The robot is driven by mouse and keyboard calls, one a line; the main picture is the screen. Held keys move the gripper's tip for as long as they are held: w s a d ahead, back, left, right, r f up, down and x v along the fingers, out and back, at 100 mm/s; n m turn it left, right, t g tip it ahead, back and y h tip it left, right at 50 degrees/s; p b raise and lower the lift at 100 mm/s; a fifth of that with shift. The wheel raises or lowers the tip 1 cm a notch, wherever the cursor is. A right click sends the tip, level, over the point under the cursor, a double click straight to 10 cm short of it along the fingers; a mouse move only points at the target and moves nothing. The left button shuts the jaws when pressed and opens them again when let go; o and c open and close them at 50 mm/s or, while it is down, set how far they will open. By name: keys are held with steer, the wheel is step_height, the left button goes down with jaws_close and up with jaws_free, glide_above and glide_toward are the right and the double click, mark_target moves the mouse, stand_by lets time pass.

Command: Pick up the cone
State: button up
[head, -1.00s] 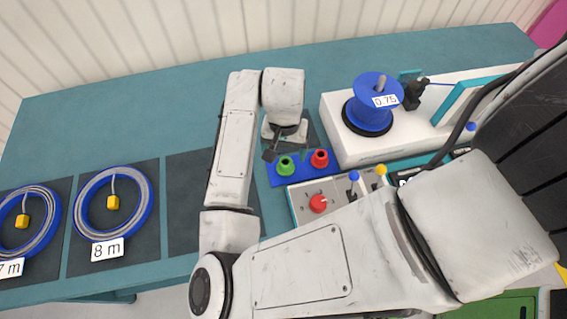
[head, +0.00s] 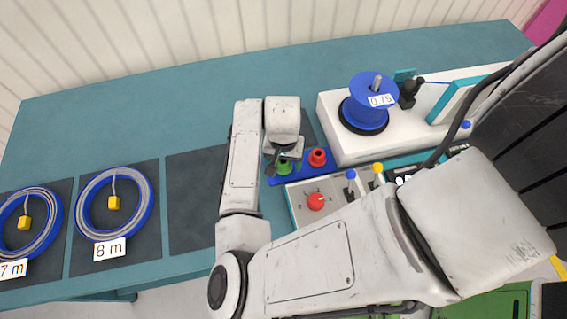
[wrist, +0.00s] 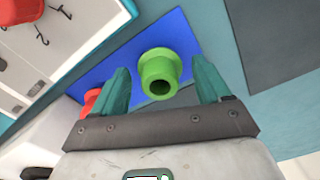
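Two cone-like pieces stand on a blue plate (head: 299,170), which also shows in the wrist view (wrist: 172,25). The green cone (head: 285,168) is partly hidden by my gripper in the head view. In the wrist view the green cone (wrist: 158,68) lies between my two teal fingers, with a gap on each side and its hollow end towards the camera. The red cone (head: 317,157) is to its right; in the wrist view the red cone (wrist: 91,99) is partly behind the left finger. My gripper (wrist: 161,72) is open and holds nothing; in the head view it points down over the green cone.
A control box (head: 325,196) with a red knob and blue and yellow levers stands in front of the plate. A white machine (head: 350,145) carries a blue reel (head: 372,92) marked 0.75. Labelled cable coils (head: 147,203) lie on dark mats at left. The back of the table is clear.

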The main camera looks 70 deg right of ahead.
steer(key=c, duration=1)
steer(key=shift+o, duration=0.2)
steer(key=shift+r, duration=0.15)
steer(key=shift+r, duration=0.2)
step_height(320, 180, up, 2)
steer(key=s+d+r+b, duration=0.1)
steer(key=s+r+b, duration=0.1)
steer(key=s+r, duration=0.8)
steer(key=s, duration=0.4)
steer(key=shift+r, duration=0.2)
steer(key=shift+d, duration=0.1)
